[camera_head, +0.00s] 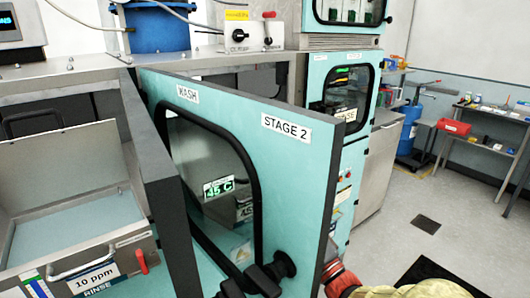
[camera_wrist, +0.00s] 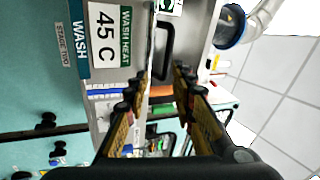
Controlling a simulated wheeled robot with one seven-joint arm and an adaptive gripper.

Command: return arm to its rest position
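My gripper (camera_wrist: 158,88) shows in the wrist view with its two dark fingers apart. I see nothing held between them; panels and small objects show beyond the gap. In the head view, a red and tan part of my arm is at the lower right edge, beside the teal door (camera_head: 290,160) labelled "WASH" and "STAGE 2". The gripper fingers cannot be made out there.
A rinse tank with a "10 ppm" tag (camera_head: 97,275) stands at left. A further teal cabinet (camera_head: 342,90) is behind the door. Open floor (camera_head: 420,215) lies at right, with a blue cylinder (camera_head: 409,128) and a shelf with a red bin (camera_head: 454,127) at the back.

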